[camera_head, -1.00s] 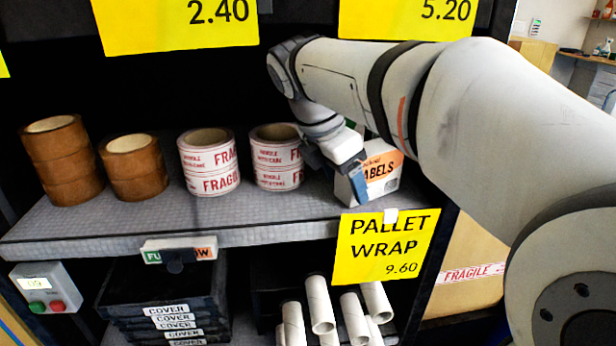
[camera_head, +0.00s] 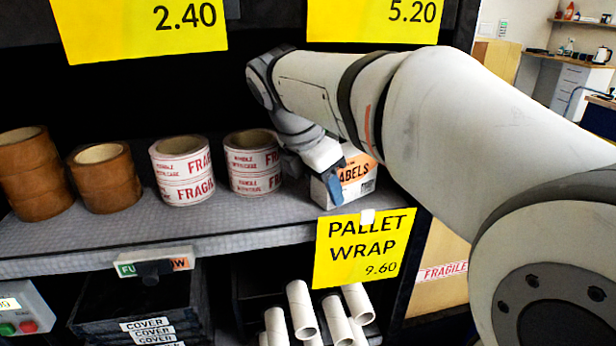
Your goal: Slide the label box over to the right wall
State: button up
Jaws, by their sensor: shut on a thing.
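The label box (camera_head: 358,176) is a small white and orange carton reading "LABELS". It stands on the grey shelf (camera_head: 230,222) near the shelf's right end, behind the yellow pallet wrap tag. My gripper (camera_head: 332,183) is at the left part of the box, with a blue finger against its front. It is shut on the box. The far finger is hidden behind the gripper and the box. The right wall of the shelf bay is mostly hidden behind my arm.
Rolls of red and white fragile tape (camera_head: 252,163) stand just left of my gripper, with brown tape rolls (camera_head: 104,178) farther left. The yellow pallet wrap tag (camera_head: 362,248) hangs at the shelf's front edge. White tubes (camera_head: 302,308) stand below.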

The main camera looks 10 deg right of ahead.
aim_at(354, 203)
jog(key=c, duration=0.5)
jog(key=shift+o, duration=0.2)
jog(key=shift+s+d+p, duration=0.15)
jog(key=shift+s+d, duration=0.2)
jog(key=shift+d, duration=0.25)
jog(key=shift+s+d+p, duration=0.1)
jog(key=shift+s+d, duration=0.2)
jog(key=shift+d, duration=0.35)
jog(key=shift+s+d+p, duration=0.15)
jog(key=shift+s+d, duration=0.2)
jog(key=shift+d, duration=0.25)
jog(key=o, duration=1.3)
jog(key=shift+r, duration=0.1)
